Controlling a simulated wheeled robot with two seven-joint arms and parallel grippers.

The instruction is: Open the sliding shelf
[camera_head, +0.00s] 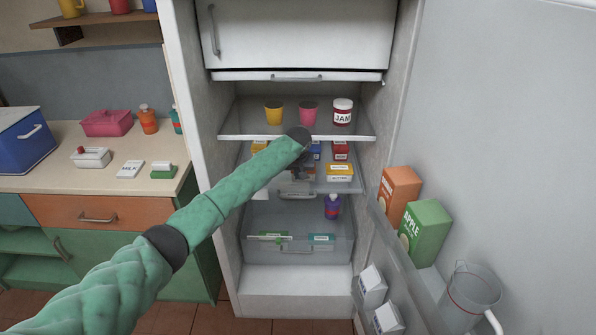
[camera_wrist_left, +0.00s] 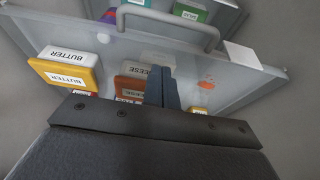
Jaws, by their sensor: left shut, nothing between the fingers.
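The sliding shelf (camera_head: 350,187) is the clear middle shelf inside the open fridge, with a grey handle (camera_head: 297,195) on its front. Butter boxes (camera_head: 340,172) and other small packs stand on it. In the left wrist view the handle (camera_wrist_left: 172,22) arches along the shelf's front edge, with a butter box (camera_wrist_left: 68,72) and cheese packs nearby. My left gripper (camera_head: 298,172) is over the shelf, just above the handle in the head view. Its fingers (camera_wrist_left: 162,87) are shut and empty, apart from the handle in the wrist view. The forearm hides part of the shelf. My right gripper is not in view.
A fixed shelf (camera_head: 230,137) above holds two cups and a jam jar (camera_head: 343,112). A clear drawer (camera_head: 325,253) is below. The open door (camera_head: 500,130) at right carries cartons (camera_head: 427,230) and a jug (camera_head: 468,295). A counter (camera_head: 60,150) stands at left.

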